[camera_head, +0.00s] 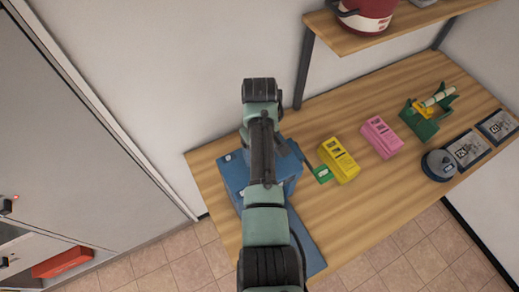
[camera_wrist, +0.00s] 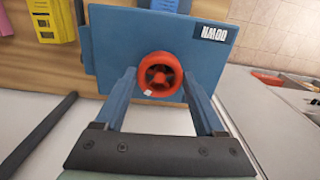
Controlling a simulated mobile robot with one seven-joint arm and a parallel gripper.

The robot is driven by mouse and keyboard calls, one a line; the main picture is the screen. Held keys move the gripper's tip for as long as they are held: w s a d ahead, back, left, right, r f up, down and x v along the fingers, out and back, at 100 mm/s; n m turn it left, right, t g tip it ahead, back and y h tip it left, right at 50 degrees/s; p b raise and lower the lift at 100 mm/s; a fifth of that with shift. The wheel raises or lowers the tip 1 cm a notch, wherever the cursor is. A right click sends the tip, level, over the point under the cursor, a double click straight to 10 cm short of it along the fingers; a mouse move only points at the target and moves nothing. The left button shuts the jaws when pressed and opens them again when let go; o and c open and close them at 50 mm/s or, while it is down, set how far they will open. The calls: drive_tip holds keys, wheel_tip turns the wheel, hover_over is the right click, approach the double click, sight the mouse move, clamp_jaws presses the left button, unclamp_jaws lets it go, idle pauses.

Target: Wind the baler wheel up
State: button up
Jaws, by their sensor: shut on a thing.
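The blue baler (camera_head: 232,178) stands at the left end of the wooden table in the head view, partly covered by my arm. In the wrist view its blue face (camera_wrist: 112,45) fills the upper middle, with a dark label (camera_wrist: 215,33) that reads "DOWN" upside down. The red spoked wheel (camera_wrist: 160,59) sits on this face, with a small white mark on its lower rim. My gripper (camera_wrist: 158,77) has one finger on each side of the wheel and is shut on it. In the head view the wheel and my fingertips are hidden.
A green item (camera_head: 322,174), a yellow box (camera_head: 339,160) and a pink box (camera_head: 381,137) stand right of the baler. Farther right are a green holder (camera_head: 425,125) and a round grey object (camera_head: 438,165). A shelf (camera_head: 365,38) hangs above; a grey cabinet (camera_head: 70,150) stands left.

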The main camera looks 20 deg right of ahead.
drive_tip(key=n, duration=0.4)
drive_tip(key=shift+w+r+n, duration=0.1)
drive_tip(key=shift+n, duration=0.3)
drive_tip(key=n, duration=0.3)
drive_tip(key=shift+d+n+p, duration=0.1)
drive_tip(key=shift+n+p, duration=0.2)
drive_tip(key=shift+p, duration=0.1)
drive_tip(key=n, duration=0.3)
drive_tip(key=shift+n, duration=2.1)
drive_tip(key=shift+w, duration=0.1)
drive_tip(key=o, duration=1.3)
drive_tip(key=shift+o, duration=0.2)
